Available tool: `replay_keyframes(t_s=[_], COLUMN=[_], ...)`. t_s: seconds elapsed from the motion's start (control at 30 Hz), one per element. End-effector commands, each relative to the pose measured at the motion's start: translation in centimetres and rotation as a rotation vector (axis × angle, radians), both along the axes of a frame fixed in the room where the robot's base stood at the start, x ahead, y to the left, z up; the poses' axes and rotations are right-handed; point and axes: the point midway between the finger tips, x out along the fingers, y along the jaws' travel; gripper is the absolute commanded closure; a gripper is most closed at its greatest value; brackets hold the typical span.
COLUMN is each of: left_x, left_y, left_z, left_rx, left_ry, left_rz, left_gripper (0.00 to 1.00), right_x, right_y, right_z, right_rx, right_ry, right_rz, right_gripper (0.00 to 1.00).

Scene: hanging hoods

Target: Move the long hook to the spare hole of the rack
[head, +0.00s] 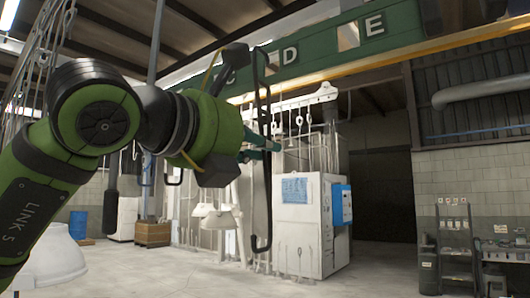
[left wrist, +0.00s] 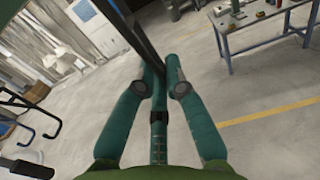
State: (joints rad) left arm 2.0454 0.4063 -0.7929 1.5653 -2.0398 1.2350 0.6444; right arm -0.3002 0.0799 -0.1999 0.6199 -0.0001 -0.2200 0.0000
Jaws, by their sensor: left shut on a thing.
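The long hook (head: 266,190) is a thin black bar, upright in the head view, with a bend at its top and a curved lower end. My left gripper (head: 263,146) is shut on its shaft, around mid-length. In the left wrist view, the teal fingers (left wrist: 158,85) close around the dark shaft of the long hook (left wrist: 140,35). The rack looks to be the green overhead beam (head: 318,52), marked with letters D and E and pierced by square openings. One opening (head: 348,36) between D and E shows light through it. The hook's top overlaps the beam in the picture; contact is unclear. My right gripper is out of view.
A white bar (head: 300,100) with several thin hooks hangs behind the long hook, before a white cabinet (head: 300,225). White lamp hoods (head: 215,215) hang nearby. A yellow rail (head: 420,52) runs below the beam. Other black hooks (left wrist: 40,125) show in the left wrist view.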

Motion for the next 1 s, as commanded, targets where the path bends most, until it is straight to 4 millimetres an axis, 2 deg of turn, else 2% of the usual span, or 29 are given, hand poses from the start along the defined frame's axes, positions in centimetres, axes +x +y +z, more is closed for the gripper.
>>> replay_keyframes(t_s=[0.57, 1.0], left_x=[-1.0, -5.2], left_y=[0.7, 3.8], left_z=[0.0, 0.1], left_rx=[-0.001, -0.002], left_ry=[-0.002, -0.004], left_rz=[-0.001, 0.0], left_gripper=[1.0, 1.0], right_x=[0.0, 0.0], right_y=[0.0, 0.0], right_z=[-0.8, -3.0], right_rx=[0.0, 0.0], right_ry=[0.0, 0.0], right_rz=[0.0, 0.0], right_gripper=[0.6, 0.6])
